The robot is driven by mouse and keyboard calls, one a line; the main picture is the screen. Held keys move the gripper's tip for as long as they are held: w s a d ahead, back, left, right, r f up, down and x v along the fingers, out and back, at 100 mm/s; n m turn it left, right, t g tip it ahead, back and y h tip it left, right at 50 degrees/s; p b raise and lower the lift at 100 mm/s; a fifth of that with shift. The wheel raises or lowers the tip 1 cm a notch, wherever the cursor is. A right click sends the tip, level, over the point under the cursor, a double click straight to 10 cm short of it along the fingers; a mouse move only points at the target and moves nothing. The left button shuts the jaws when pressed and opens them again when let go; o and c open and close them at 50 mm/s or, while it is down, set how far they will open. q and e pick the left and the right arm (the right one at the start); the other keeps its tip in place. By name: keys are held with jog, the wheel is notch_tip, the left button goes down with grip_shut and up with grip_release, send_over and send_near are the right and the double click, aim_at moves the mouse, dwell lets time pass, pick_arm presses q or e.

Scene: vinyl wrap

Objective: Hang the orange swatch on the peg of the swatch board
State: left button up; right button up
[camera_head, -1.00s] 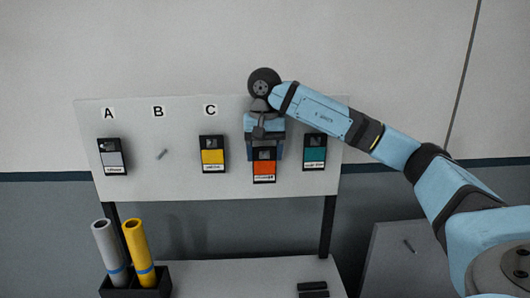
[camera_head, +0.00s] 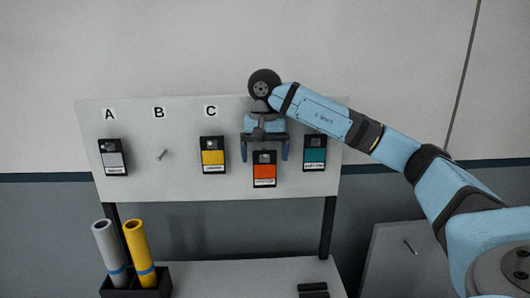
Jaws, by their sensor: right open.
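The orange swatch (camera_head: 264,173), a dark card with an orange face, hangs upright on the upper white board (camera_head: 200,188), right of the yellow swatch. My right gripper (camera_head: 265,157) comes from above, its open fingers on either side of the swatch's upper part. Whether a finger touches it, I cannot tell. The swatch's own peg cannot be made out. A bare peg (camera_head: 162,155) shows under letter B. Another bare peg (camera_head: 410,246) sits on a grey panel (camera_head: 390,270) at the lower right. Which one is called the swatch board, the picture does not say. My left gripper is not in view.
A grey swatch (camera_head: 113,157), a yellow swatch (camera_head: 213,155) and a teal swatch (camera_head: 315,153) hang on the same board. The teal one is close to my right finger. Below, a dark holder (camera_head: 135,289) with two rolls stands on a grey table (camera_head: 230,275).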

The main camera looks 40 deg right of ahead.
jog(key=shift+d, duration=0.1)
notch_tip(320, 180, up, 14)
jog(key=p, duration=0.3)
jog(key=shift+p, duration=0.3)
jog(key=shift+f, duration=0.15)
